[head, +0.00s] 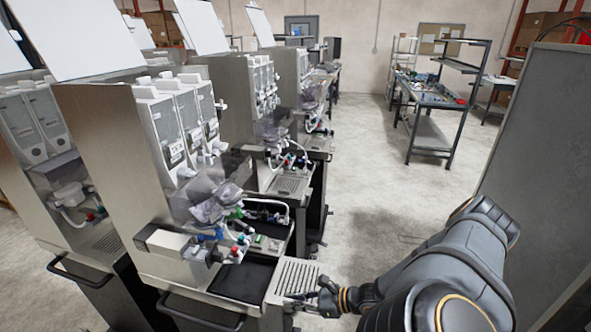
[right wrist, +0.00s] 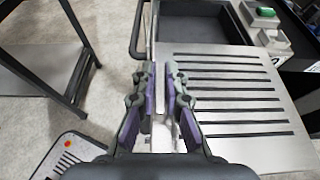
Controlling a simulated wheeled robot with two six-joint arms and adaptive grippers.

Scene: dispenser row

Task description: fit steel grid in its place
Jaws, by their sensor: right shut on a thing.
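The steel grid (head: 297,277) is a flat silver plate with parallel slots. My right gripper (head: 322,297) is shut on its edge, at the plate's right side in the head view. The right wrist view shows the slotted grid (right wrist: 228,98) reaching out to the right of my right gripper's fingers (right wrist: 161,80). The grid lies level beside the nearest dispenser's open black tray bay (head: 240,284), which has no grid over it. Whether the grid touches the bay's edge cannot be told. The bay's dark inside (right wrist: 198,20) shows at the top of the wrist view. My left gripper is out of view.
The dispenser's nozzles and tubes (head: 228,240) hang above the back of the bay. A black handle (head: 200,312) runs along the front. More dispensers stand behind, one with its own grid (head: 288,186). A tall grey panel (head: 535,140) stands at right. Open floor lies between.

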